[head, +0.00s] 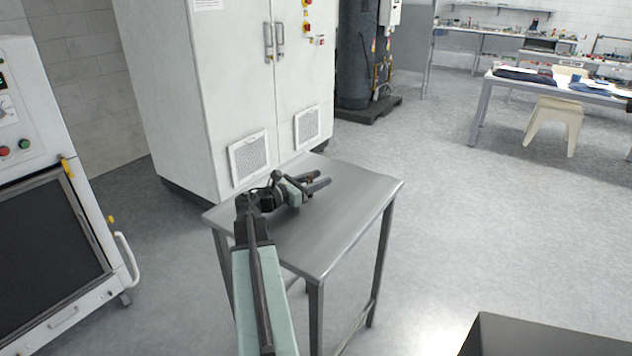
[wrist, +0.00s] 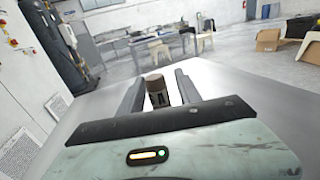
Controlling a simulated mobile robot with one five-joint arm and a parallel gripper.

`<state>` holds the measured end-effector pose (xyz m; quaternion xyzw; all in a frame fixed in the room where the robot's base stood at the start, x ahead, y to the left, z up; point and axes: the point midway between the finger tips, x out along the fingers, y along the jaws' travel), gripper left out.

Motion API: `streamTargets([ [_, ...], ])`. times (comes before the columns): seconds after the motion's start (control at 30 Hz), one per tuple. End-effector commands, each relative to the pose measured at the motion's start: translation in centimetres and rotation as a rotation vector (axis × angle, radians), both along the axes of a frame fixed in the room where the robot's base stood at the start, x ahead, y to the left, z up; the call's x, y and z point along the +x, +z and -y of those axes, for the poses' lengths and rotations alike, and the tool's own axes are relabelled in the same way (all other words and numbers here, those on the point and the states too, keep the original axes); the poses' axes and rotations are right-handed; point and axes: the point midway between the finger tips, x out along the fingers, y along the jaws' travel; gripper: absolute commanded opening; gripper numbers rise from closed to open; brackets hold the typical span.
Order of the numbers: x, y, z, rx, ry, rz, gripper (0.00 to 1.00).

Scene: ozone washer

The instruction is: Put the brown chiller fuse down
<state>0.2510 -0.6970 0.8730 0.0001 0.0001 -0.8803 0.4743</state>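The brown chiller fuse (wrist: 157,90) is a short cylinder with a brown top and darker lower part. In the wrist view it is upright between the two fingers of my gripper (wrist: 160,90), with a visible gap on its right side. My gripper looks open around it. In the head view my gripper (head: 318,182) is low over the grey metal table (head: 340,225), and only a small brown bit of the fuse shows between the fingers. The fuse seems to stand on the tabletop, but its base is hidden.
A white cabinet (head: 225,90) with vents stands right behind the table. A machine with a dark window (head: 50,240) is at the left. A dark tank (head: 355,60) stands behind. The tabletop is otherwise bare, and the floor (head: 470,220) to the right is open.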

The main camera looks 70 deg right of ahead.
Motion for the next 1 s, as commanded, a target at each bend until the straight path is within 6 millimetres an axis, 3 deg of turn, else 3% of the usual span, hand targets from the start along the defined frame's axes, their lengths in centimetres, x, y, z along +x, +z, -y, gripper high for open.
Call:
streamTargets([
  [0.3, 0.3, 0.4, -0.3, 0.0, 0.002, 0.0, 0.41],
  [0.7, 5.4, 0.3, -8.1, 0.0, 0.005, 0.0, 0.41],
  [1.0, 6.7, 0.3, -10.1, 0.0, 0.002, 0.0, 0.41],
])
